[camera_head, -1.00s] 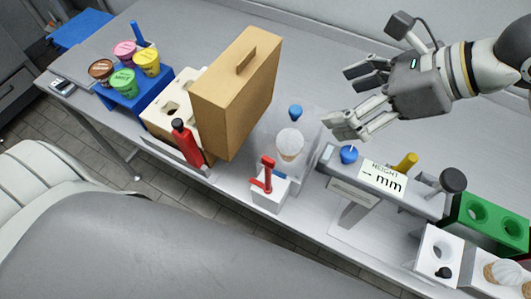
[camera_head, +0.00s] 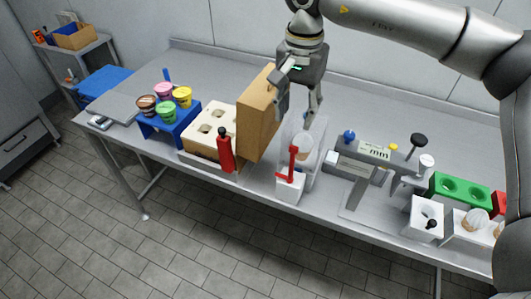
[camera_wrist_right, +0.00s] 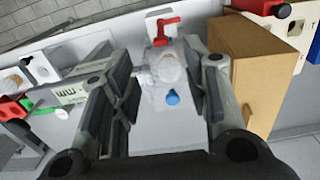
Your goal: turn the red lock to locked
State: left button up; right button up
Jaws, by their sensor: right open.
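The red lock (camera_head: 292,160) is a red lever standing upright on a small white block (camera_head: 290,190) near the table's front edge. In the right wrist view the red lever (camera_wrist_right: 163,30) shows beyond the fingertips, near the top. My right gripper (camera_head: 300,108) is open and empty, pointing down above the table, behind the lock and beside the tan box. In the right wrist view my right gripper (camera_wrist_right: 168,78) has its fingers wide apart, with a clear case and a pale cone (camera_wrist_right: 170,70) seen between them. My left gripper is not in view.
The tan box (camera_head: 257,125) stands close left of the gripper, and a red bottle (camera_head: 225,152) stands left of the lock. A grey height gauge (camera_head: 360,165) stands to the right. A blue knob (camera_wrist_right: 172,97) shows below the cone. The back of the table is clear.

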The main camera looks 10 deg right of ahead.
jog(key=p, duration=0.2)
send_over(294, 146)
jog(key=f, duration=0.5)
jog(key=shift+w+d+f, duration=0.1)
jog(key=shift+d+f, duration=0.1)
jog(key=shift+f, duration=0.2)
jog(key=f+p, duration=0.1)
jog(key=f, duration=0.3)
jog(key=shift+s+a+f+p, duration=0.2)
jog(key=shift+f+p, duration=0.05)
jog(key=shift+p, duration=0.1)
jog(key=shift+f, duration=0.4)
jog(key=c, duration=0.4)
grip_shut()
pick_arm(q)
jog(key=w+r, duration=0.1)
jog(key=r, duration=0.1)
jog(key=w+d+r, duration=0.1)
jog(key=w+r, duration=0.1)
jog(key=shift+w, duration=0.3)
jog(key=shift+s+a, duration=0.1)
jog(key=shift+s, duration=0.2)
pick_arm(e)
jog(key=shift+w, duration=0.1)
